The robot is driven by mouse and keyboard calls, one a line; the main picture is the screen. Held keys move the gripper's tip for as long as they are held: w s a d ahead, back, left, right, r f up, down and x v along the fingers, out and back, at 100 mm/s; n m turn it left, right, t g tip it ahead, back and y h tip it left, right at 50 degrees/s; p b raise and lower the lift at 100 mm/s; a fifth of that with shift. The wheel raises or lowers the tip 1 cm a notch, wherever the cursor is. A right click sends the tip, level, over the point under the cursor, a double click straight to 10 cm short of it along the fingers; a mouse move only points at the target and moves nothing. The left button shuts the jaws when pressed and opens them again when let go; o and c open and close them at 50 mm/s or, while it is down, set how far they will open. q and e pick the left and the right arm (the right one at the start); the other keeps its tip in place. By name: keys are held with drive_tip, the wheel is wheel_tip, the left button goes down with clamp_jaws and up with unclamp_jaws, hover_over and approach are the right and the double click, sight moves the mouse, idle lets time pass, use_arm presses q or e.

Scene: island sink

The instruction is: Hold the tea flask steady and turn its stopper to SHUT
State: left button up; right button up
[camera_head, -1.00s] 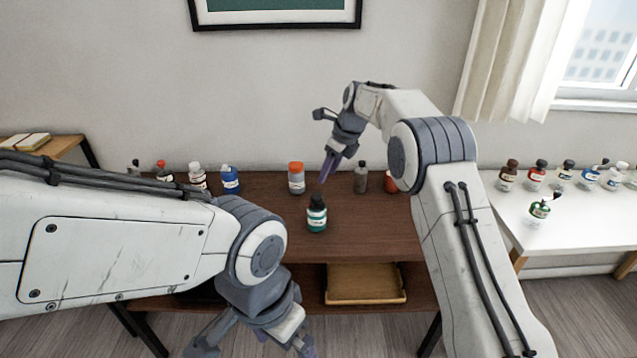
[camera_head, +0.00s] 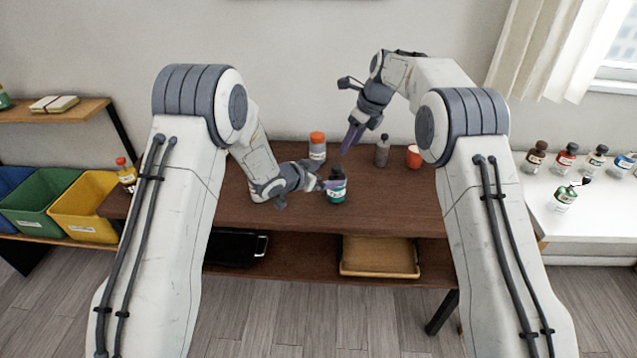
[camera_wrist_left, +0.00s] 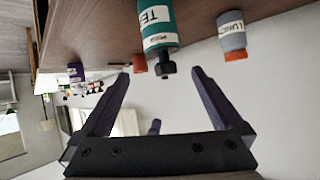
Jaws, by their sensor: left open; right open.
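The tea flask (camera_head: 337,190) stands upright on the brown table, teal with a white label and a dark stopper (camera_head: 337,172). In the left wrist view the flask (camera_wrist_left: 157,22) appears upside down, and its dark stopper (camera_wrist_left: 166,71) shows in the gap near the fingertips. My left gripper (camera_head: 325,184) is open beside the flask, on its left; the wrist view (camera_wrist_left: 160,75) shows its fingers apart with nothing gripped. I cannot tell whether a fingertip touches the flask. My right gripper (camera_head: 350,140) is open and empty, raised above the table behind the flask. The stopper's setting is unreadable.
A grey flask with an orange lid (camera_head: 317,148) stands behind the tea flask. A grey bottle (camera_head: 382,151) and an orange cup (camera_head: 413,157) stand to the right. A wooden tray (camera_head: 380,260) lies on the lower shelf. Bins (camera_head: 85,208) stand at left; a white table (camera_head: 590,218) is at right.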

sight(343, 178)
use_arm(q)
drive_tip(key=f+h, duration=0.1)
drive_tip(key=w+a+f, duration=0.1)
drive_tip(key=f, duration=0.1)
drive_tip(key=shift+a+h, duration=0.15)
drive_tip(key=shift+h, duration=0.25)
drive_tip(key=shift+m+h, duration=0.3)
drive_tip(key=shift+h, duration=0.2)
drive_tip(key=x, duration=1)
drive_tip(key=shift+w+f, duration=0.1)
drive_tip(key=shift+f, duration=0.4)
drive_tip(key=c, duration=1.5)
drive_tip(key=shift+o, duration=0.2)
